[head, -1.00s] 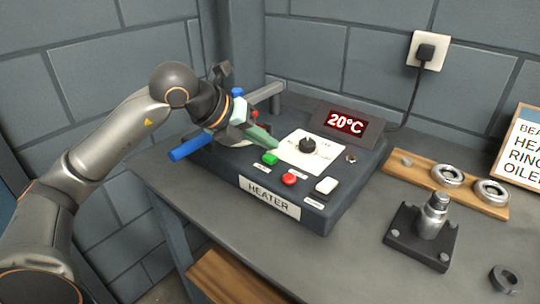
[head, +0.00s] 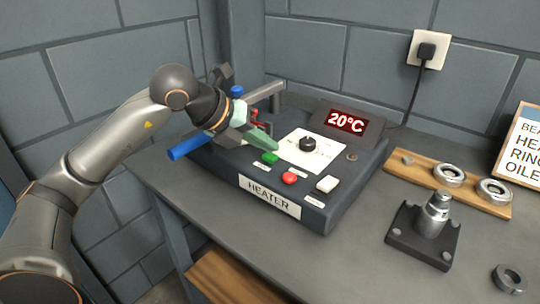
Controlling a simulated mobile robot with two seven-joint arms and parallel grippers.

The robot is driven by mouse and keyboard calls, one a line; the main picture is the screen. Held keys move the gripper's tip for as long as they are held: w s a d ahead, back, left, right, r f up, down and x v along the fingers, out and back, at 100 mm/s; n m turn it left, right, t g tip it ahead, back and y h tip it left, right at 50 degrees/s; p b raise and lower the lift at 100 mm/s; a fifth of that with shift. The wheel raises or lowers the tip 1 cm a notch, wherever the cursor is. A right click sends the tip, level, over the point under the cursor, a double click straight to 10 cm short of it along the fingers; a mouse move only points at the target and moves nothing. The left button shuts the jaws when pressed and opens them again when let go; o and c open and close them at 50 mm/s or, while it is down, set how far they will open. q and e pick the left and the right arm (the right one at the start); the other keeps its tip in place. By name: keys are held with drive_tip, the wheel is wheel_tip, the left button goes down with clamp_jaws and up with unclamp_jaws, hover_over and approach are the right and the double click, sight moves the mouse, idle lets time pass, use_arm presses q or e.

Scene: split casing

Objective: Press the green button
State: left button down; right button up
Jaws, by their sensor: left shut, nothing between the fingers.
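The green button (head: 270,158) is on the front left of the dark heater box (head: 346,203), left of the red button (head: 289,178) and the white button (head: 327,184). My left gripper (head: 274,148) is shut and empty. Its green fingertips are just above and behind the green button in the picture. I cannot tell whether they touch it. The button's top still shows. My right gripper is not in view.
A black knob (head: 307,144) on a white dial plate and a display reading 20°C (head: 346,122) sit behind the buttons. A blue-ended bar (head: 190,148) lies left of the gripper. A post on a base (head: 425,232) and rings on a board (head: 447,174) stand right.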

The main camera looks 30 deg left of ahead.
sight(266, 163)
use_arm(q)
drive_tip(key=shift+f+b, duration=0.55)
drive_tip(key=shift+f, duration=0.05)
idle(0.7)
drive_tip(key=shift+r+p, duration=0.8)
drive_tip(key=shift+r, duration=0.2)
wheel_tip(266, 163, up, 5)
drive_tip(key=p, duration=0.4)
idle(0.5)
